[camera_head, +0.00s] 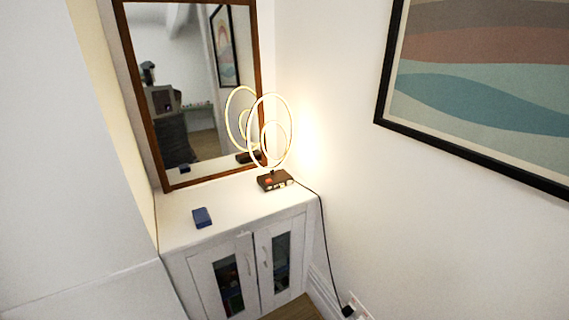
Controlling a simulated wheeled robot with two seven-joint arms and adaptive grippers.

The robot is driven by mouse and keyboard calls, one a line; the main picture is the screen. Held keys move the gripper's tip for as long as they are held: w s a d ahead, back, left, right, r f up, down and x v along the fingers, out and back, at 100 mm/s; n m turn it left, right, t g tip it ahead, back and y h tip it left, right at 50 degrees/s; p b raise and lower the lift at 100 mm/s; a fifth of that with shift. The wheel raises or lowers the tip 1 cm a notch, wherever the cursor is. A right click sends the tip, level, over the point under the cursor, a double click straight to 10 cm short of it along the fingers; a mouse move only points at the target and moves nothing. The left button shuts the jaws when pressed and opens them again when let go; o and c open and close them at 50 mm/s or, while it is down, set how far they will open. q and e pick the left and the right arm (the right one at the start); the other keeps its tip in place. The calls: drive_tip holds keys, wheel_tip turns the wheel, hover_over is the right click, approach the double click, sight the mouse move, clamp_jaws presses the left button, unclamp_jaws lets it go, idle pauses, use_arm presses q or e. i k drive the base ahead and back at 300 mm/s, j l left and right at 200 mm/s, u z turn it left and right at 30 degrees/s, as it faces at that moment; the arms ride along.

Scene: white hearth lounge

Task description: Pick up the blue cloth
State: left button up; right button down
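A small dark blue folded item (202,217), which looks like the blue cloth, lies flat on the left part of the white cabinet's top (240,211). Nothing covers it. Neither of my grippers shows in the head view, so nothing is seen touching the blue cloth.
A lit ring lamp (270,140) on a dark base (275,180) stands at the cabinet's back right, its cord hanging down the right side. A wood-framed mirror (185,90) stands behind. White walls close in left and right. The cabinet top around the cloth is clear.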

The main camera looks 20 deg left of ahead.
sight(202, 217)
drive_tip(key=u, duration=1.4)
